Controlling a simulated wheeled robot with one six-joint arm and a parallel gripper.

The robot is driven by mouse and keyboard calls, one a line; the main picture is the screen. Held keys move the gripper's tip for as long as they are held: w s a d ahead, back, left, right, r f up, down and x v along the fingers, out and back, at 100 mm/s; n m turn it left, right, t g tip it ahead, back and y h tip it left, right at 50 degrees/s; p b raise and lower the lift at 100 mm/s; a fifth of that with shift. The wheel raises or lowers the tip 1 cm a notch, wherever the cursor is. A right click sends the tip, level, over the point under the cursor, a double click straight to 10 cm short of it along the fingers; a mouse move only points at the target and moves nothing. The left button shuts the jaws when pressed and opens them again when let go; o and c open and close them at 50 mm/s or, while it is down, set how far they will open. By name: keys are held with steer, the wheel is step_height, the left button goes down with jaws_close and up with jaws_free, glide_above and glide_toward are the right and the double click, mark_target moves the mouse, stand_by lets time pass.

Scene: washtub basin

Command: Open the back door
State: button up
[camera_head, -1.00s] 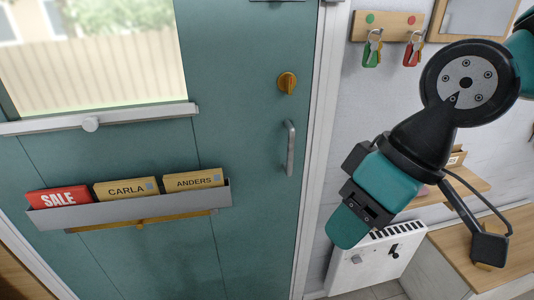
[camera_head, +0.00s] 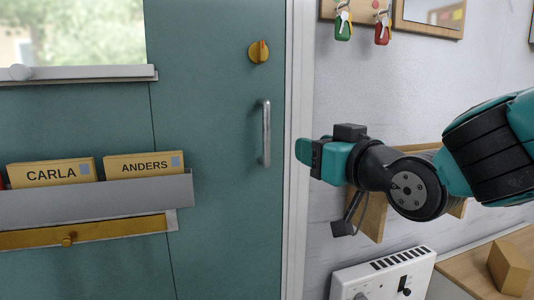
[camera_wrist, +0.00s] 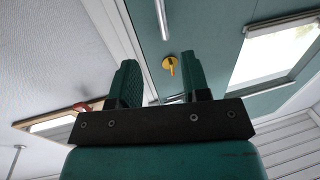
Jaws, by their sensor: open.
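The back door (camera_head: 215,220) is teal and looks shut in its white frame (camera_head: 297,120). It has a vertical metal pull handle (camera_head: 265,132) near its right edge. A yellow turn knob (camera_head: 259,51) sits above the handle; it also shows in the wrist view (camera_wrist: 170,66). My gripper (camera_head: 304,152) is to the right of the handle in the head view, pointing left, apart from the door. In the wrist view its two teal fingers (camera_wrist: 160,85) stand apart with nothing between them. The handle's bar shows beyond them at the top.
A metal rack (camera_head: 90,202) on the door holds cards marked CARLA and ANDERS. A yellow bar with a knob (camera_head: 85,232) is below it. Keys (camera_head: 343,25) hang on the right wall. A white heater (camera_head: 385,275) and a wooden bench (camera_head: 470,262) stand below my arm.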

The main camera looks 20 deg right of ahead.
mark_target(268, 132)
steer(key=p+x, duration=1.5)
steer(key=p, duration=0.4)
steer(key=shift+w+a+r+p, duration=0.1)
steer(key=shift+w+r+p, duration=0.1)
steer(key=shift+w+p, duration=0.2)
steer(key=shift+x, duration=0.75)
steer(key=shift+f, duration=0.1)
jaws_close()
